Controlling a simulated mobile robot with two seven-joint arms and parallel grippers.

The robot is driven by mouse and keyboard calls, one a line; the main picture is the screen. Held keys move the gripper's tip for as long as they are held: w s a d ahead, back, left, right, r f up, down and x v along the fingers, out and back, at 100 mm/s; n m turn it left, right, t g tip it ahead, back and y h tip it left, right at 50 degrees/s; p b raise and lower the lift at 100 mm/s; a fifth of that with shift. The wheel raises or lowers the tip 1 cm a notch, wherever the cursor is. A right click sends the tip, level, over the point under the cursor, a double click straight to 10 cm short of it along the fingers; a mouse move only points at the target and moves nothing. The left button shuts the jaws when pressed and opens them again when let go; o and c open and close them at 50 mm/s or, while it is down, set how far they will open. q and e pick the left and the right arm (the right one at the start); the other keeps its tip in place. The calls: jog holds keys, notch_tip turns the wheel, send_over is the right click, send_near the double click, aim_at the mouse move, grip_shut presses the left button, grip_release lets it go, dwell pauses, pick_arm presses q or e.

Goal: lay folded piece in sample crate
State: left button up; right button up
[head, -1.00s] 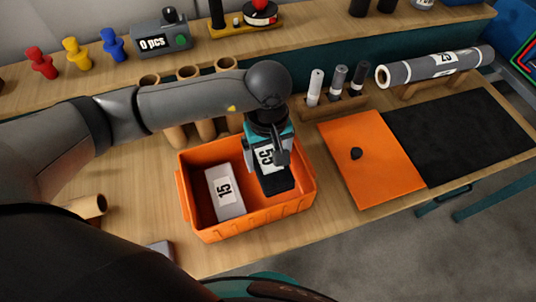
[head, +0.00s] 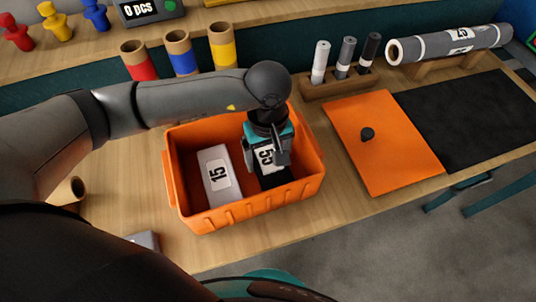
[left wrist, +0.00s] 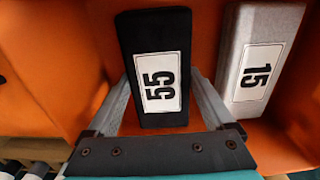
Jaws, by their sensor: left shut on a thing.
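The orange sample crate (head: 250,212) stands on the wooden bench. A light grey folded piece marked 15 (head: 222,187) lies in its left part; it also shows in the left wrist view (left wrist: 238,82). My left gripper (head: 267,150) reaches down into the crate's right part, shut on a black folded piece marked 55 (head: 272,181). In the left wrist view the fingers (left wrist: 162,95) flank this black piece (left wrist: 155,32), beside the grey one with a gap between. Whether the black piece touches the crate floor I cannot tell. My right gripper is out of view.
A marker holder (head: 340,85), a grey roll (head: 450,43) and several cardboard tubes (head: 180,55) stand behind. The crate walls are close around my gripper.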

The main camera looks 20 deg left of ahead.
pick_arm(q)
jog(key=shift+f, duration=0.1)
jog(key=o, duration=1.2)
jog(key=shift+o, duration=0.2)
jog(key=shift+r+p, duration=1.8)
jog(key=shift+r, duration=1.05)
notch_tip(320, 180, up, 8)
jog(key=p, duration=0.4)
jog(key=shift+f, duration=0.15)
